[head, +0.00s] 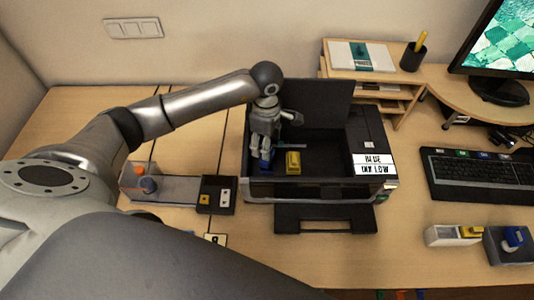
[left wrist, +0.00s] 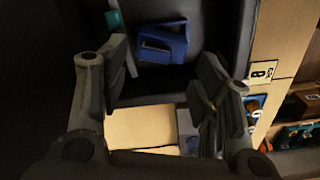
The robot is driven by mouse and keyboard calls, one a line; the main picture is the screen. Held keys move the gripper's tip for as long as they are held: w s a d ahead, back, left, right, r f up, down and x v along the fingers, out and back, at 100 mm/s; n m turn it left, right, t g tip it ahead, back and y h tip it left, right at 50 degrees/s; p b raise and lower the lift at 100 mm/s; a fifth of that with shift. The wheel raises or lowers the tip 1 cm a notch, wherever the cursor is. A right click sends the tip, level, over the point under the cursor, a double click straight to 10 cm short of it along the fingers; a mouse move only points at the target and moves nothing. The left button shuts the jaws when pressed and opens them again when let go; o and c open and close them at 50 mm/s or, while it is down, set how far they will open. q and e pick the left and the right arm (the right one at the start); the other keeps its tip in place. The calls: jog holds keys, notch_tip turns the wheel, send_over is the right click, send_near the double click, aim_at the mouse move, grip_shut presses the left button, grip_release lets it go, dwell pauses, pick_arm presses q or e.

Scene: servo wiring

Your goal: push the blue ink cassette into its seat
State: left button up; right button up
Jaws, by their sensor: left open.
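The blue ink cassette (head: 266,157) sits inside the open dark printer (head: 318,188), at the left of its bay. It also shows in the left wrist view (left wrist: 163,46), beyond my fingers. I cannot tell how deep it sits. My left gripper (head: 265,142) is just above it, reaching down into the bay. In the left wrist view (left wrist: 162,72) its fingers are apart with nothing held between them. A yellow cassette (head: 293,162) stands to the right of the blue one. My right gripper is not in view.
The printer's raised lid (head: 325,105) stands behind the bay. Its front tray (head: 325,218) sticks out over the desk. A grey bin (head: 180,188) and a dark holder (head: 217,195) stand left of the printer. A keyboard (head: 480,175) lies at the right.

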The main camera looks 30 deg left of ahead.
pick_arm(q)
notch_tip(320, 180, down, 4)
jog(key=shift+s+d+f+p, duration=0.1)
jog(key=shift+d+p, duration=0.05)
jog(key=shift+p, duration=0.95)
jog(key=shift+f, duration=0.3)
jog(key=shift+c, duration=0.2)
jog(key=c, duration=0.7)
jog(key=shift+o, duration=0.2)
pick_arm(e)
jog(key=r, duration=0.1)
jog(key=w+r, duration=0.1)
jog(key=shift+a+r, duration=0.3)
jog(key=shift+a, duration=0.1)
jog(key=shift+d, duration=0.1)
